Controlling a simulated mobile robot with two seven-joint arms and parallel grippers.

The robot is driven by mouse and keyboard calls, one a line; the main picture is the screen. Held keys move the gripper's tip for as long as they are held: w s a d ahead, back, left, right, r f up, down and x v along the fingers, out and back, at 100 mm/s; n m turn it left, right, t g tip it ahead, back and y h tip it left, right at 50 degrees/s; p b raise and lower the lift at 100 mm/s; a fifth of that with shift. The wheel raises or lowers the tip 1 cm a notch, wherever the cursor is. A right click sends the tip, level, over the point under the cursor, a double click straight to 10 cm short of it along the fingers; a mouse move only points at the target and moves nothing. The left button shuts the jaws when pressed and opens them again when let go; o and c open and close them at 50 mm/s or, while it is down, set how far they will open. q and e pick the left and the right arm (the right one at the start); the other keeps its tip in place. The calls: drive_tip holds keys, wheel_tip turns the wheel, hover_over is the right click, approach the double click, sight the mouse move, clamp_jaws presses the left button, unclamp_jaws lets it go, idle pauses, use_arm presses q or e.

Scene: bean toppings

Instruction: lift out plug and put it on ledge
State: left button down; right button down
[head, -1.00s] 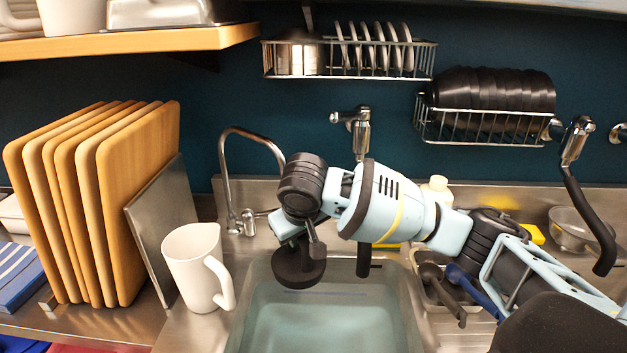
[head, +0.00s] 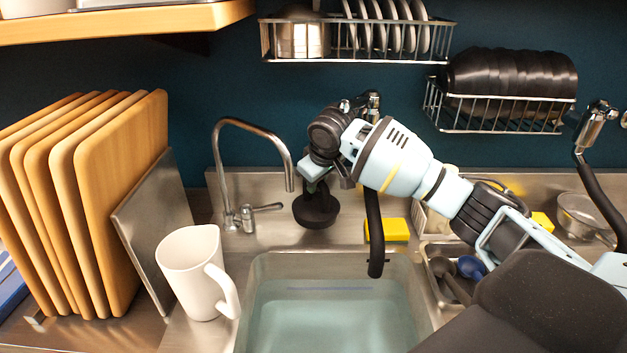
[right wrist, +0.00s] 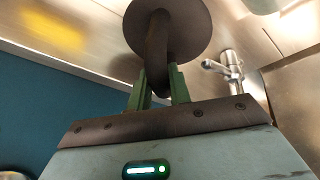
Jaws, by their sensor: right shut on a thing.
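The plug is a dark round disc with a stem (head: 317,211). My right gripper (head: 317,184) is shut on its stem and holds it disc down, over the steel ledge (head: 345,240) behind the sink. I cannot tell whether the disc touches the ledge. In the right wrist view the plug (right wrist: 186,22) sits between the two green fingers of the gripper (right wrist: 160,85), with a dark shadow on the steel close by. The sink (head: 325,325) holds clear, greenish water. My left gripper is not in view.
A curved tap (head: 287,165) stands left of the plug. A yellow sponge (head: 390,230) and a black hose (head: 374,235) are to its right. A white mug (head: 190,270) stands left of the sink, beside upright wooden boards (head: 125,190). A utensil tray (head: 432,285) is right of the sink.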

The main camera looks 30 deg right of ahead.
sight(315, 203)
drive_tip(key=shift+s+f, duration=0.1)
drive_tip(key=shift+f, duration=0.25)
drive_tip(key=shift+a+f, duration=0.1)
drive_tip(key=shift+f, duration=2.1)
drive_tip(key=c, duration=1.2)
unclamp_jaws()
drive_tip(key=v, duration=0.5)
drive_tip(key=shift+s, duration=0.45)
drive_tip(key=s+a, duration=0.2)
drive_tip(key=s, duration=0.9)
drive_tip(key=shift+a, duration=0.3)
drive_tip(key=shift+w, duration=0.1)
